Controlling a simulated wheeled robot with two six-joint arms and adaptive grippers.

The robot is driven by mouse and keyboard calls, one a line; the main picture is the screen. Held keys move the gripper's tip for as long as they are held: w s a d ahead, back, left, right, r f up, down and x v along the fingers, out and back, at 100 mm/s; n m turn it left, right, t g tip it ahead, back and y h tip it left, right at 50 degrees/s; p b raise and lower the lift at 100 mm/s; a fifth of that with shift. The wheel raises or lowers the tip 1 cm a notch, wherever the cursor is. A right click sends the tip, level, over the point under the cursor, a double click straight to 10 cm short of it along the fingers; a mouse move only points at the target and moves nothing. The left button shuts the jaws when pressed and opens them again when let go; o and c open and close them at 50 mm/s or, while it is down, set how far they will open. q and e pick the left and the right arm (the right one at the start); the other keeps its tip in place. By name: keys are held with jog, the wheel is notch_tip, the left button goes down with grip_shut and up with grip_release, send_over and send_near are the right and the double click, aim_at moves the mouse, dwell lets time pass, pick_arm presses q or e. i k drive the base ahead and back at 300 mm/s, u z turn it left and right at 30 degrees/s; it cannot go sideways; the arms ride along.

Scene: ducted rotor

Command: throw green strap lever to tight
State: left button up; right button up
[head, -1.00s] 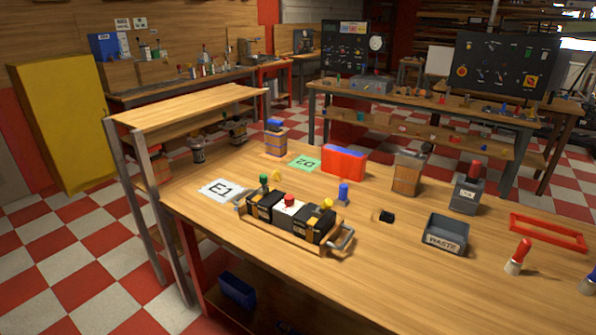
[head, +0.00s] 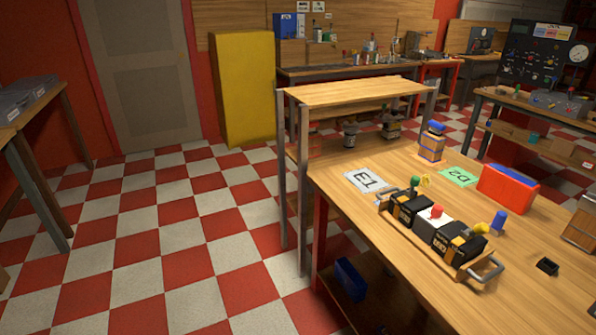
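The green strap lever (head: 415,182) is a small green knob at the far left end of a black unit with orange-marked straps (head: 409,208). The unit sits in a wooden tray with metal handles (head: 486,270) on the workbench. A red knob (head: 436,211) stands at its middle and a yellow knob (head: 480,228) near its right end. I cannot tell from here whether the green lever is loose or tight. Neither of my grippers is in view.
On the workbench (head: 400,269) are an E1 card (head: 366,180), a green D2 card (head: 458,176), a red box (head: 508,189), a blue-capped piece (head: 497,222) and a small black part (head: 547,266). Open checkered floor (head: 185,240) lies to the left.

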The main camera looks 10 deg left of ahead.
aim_at(415, 181)
jog(key=u, duration=1.3)
jog(key=k, duration=1.75)
jog(key=z, duration=1.85)
jog(key=k, duration=0.65)
jog(key=u, duration=0.15)
jog(key=i, duration=0.65)
jog(key=u, duration=1.3)
jog(key=i, duration=2.1)
jog(key=z, duration=0.25)
